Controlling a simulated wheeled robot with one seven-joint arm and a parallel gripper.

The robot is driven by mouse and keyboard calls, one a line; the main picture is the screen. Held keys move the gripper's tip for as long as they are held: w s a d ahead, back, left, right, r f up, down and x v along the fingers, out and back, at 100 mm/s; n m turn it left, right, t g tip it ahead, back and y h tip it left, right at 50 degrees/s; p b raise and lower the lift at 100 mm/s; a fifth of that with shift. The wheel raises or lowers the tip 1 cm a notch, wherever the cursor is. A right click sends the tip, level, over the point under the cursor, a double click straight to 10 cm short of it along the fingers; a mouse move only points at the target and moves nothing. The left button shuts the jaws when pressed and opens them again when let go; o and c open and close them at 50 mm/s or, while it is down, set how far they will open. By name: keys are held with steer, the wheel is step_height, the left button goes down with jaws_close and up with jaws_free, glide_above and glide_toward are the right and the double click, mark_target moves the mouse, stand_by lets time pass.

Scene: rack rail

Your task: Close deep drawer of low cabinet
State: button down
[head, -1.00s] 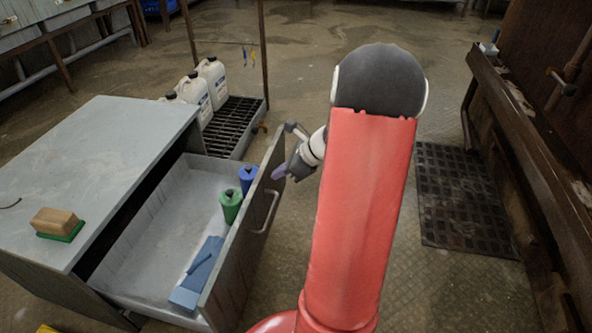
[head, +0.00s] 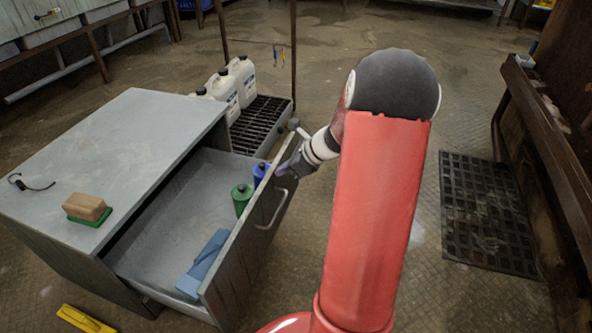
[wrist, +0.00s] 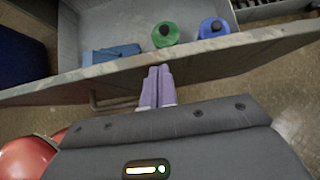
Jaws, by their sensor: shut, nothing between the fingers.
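The low grey cabinet (head: 110,150) stands at the left in the head view. Its deep drawer (head: 150,248) is pulled well out toward the right. The drawer front (head: 242,262) carries a bar handle (head: 272,210), which also shows in the wrist view (wrist: 105,103). My gripper (head: 283,170) is at the outer face of the drawer front, near its far end. In the wrist view my gripper's fingertips (wrist: 158,72) are together, with nothing between them, right at the front panel beside the handle. I cannot tell for certain whether they touch it.
The drawer holds a green bottle (head: 241,200), a blue bottle (head: 261,172) and a blue cloth-like item (head: 203,262). A brush (head: 87,207) lies on the cabinet top. White jugs (head: 240,80) stand on a black grate behind. Floor right of the drawer is open up to a black mat (head: 488,212).

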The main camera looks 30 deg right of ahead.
steer(key=w+a+p, duration=0.5)
steer(key=w+a, duration=0.9)
steer(key=w, duration=0.4)
steer(key=shift+w+a+p, duration=0.15)
steer(key=shift+w+p, duration=0.05)
steer(key=shift+p, duration=0.1)
